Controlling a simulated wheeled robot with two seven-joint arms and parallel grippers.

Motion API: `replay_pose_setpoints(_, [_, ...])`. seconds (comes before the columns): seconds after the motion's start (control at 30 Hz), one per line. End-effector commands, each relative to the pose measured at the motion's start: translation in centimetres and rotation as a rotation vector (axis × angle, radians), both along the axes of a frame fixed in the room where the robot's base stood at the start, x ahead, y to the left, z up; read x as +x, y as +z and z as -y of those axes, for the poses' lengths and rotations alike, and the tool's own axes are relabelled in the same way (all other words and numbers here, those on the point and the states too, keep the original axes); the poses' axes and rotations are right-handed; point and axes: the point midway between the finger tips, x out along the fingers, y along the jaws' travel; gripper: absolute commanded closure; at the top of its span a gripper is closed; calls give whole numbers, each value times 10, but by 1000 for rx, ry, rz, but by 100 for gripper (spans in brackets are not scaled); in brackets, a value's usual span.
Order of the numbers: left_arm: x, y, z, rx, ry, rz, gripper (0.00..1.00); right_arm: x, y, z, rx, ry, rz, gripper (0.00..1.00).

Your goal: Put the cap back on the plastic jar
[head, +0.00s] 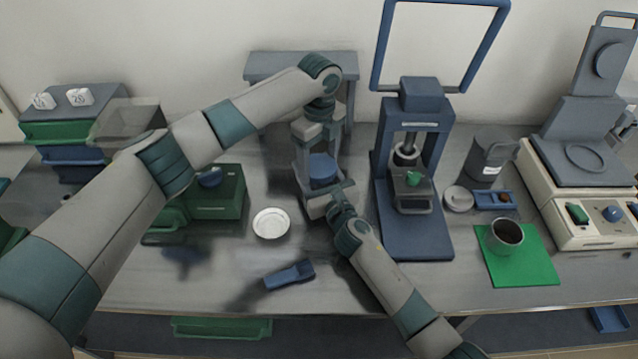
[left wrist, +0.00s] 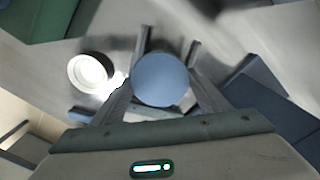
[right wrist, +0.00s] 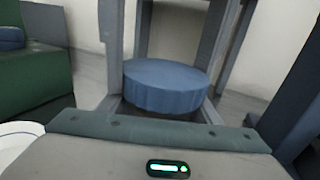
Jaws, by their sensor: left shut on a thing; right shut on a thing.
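The blue cap (head: 323,167) is a round ribbed disc at the middle of the bench. In the left wrist view the cap (left wrist: 160,80) shows its flat top. In the right wrist view the cap (right wrist: 165,85) shows its ribbed side and looks level. My left gripper (head: 318,162) comes from above, its fingers on either side of the cap, shut on it. My right gripper (head: 324,190) comes in low from the front, shut just below the cap. The jar is hidden there; I cannot tell whether the cap touches it.
A white dish (head: 271,223) lies left of the grippers, with a blue tool (head: 289,275) in front. A blue press (head: 412,245) stands close on the right. A green unit (head: 215,195) is at left. The front bench middle is mostly clear.

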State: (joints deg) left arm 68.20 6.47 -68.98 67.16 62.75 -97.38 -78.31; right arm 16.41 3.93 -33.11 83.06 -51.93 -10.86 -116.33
Motion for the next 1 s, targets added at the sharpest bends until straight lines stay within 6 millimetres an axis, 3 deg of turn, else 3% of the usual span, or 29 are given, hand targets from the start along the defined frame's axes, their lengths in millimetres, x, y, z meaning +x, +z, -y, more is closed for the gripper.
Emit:
replay_pose_setpoints(0.07, [0,0,0,0,1,0,58,0,-1,0,1,0,-1,100])
replay_pose_setpoints(0.1, [0,0,0,-1,2,1,22,0,-1,0,1,0,-1,100])
replay_pose_setpoints(0.17, [0,0,0,-1,2,1,10,0,-1,0,1,0,-1,100])
replay_pose_setpoints(0.63, [1,7,0,-1,4,2,10,0,-1,0,1,0,-1,100])
replay_pose_setpoints(1.0, [1,59,0,-1,4,3,10,0,-1,0,1,0,-1,100])
